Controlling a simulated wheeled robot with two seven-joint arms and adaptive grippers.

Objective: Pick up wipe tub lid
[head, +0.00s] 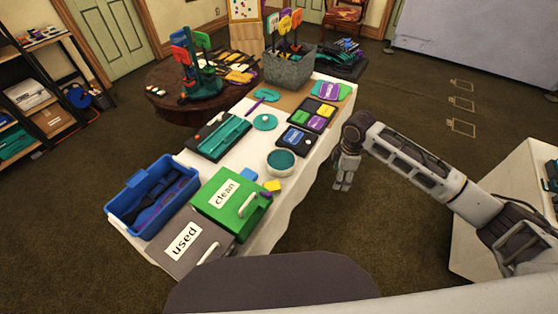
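A round teal disc (265,122) with a small pale spot on it lies flat on the white table; it looks like the wipe tub lid. A round pale tub (281,162) with a teal top surface stands nearer to me; I cannot tell whether that surface is its inside or a cover. My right gripper (343,187) hangs pointing down beside the table's right edge, to the right of the tub and apart from it. Nothing shows in it, but its fingers are too small to judge the opening. My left gripper is out of view.
A teal tray (218,137) and a card tray (311,116) flank the disc. A grey basket (290,69) stands behind.

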